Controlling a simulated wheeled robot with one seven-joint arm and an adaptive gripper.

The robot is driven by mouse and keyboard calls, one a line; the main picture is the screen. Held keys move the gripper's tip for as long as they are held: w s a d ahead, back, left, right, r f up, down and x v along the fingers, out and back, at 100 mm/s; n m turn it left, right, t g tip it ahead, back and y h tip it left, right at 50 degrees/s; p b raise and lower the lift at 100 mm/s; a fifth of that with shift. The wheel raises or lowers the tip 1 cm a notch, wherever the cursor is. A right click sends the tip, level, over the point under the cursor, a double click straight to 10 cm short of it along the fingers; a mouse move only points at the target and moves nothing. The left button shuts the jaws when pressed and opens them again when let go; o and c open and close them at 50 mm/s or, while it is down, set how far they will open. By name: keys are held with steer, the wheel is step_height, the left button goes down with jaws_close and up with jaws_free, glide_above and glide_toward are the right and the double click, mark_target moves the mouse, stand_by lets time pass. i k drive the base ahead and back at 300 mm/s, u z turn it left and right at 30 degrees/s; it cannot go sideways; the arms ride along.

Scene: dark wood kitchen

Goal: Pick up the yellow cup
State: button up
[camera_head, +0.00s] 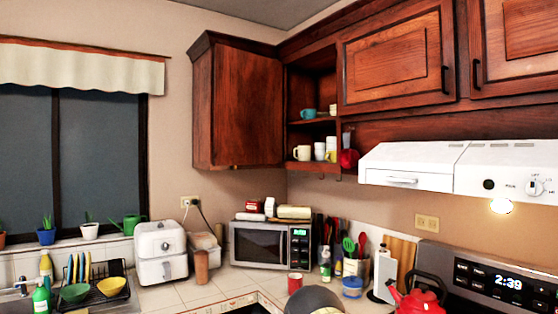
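A small yellow cup (330,156) stands on the lower open shelf of the corner cabinet. It is partly hidden by other cups close to it. A cream mug (303,153) stands at the left of the same shelf, with a white cup (319,151) between them. A teal mug (308,114) is on the shelf above, with a pale yellowish cup (333,110) at its right. My gripper is not in this view.
A microwave (272,245) with items on top stands below the shelves. A white range hood (410,165) juts out at right. A red kettle (418,297), utensils and an air fryer (160,252) crowd the counter. A yellow bowl (111,287) is in the dish rack.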

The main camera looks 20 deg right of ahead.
mark_target(332, 153)
steer(key=u, duration=0.2)
steer(key=i, duration=1.05)
steer(key=z, duration=0.65)
